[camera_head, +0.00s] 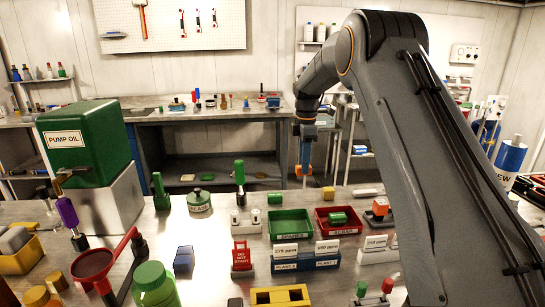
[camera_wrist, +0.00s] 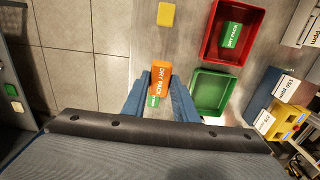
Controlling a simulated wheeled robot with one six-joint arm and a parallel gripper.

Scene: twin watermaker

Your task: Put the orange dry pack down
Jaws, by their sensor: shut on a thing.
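My gripper (camera_wrist: 158,80) is shut on the orange dry pack (camera_wrist: 161,76), held between its two blue fingers. In the head view my gripper (camera_head: 304,162) points down with the orange pack (camera_head: 303,170) at its tips. It hangs near the bench's far edge, behind the green tray (camera_head: 290,235). In the wrist view the pack appears above the bench top, and a green block (camera_wrist: 153,101) shows partly hidden beneath it. A yellow block (camera_wrist: 166,14) stands apart from the pack.
A red tray (camera_wrist: 208,50) holding a green dry pack (camera_wrist: 231,35) is beside the green tray. Blue stands with ppm labels (camera_head: 305,264) are in front of the trays. Tiled floor (camera_wrist: 85,70) lies beyond the far edge. Bare bench top shows around the yellow block.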

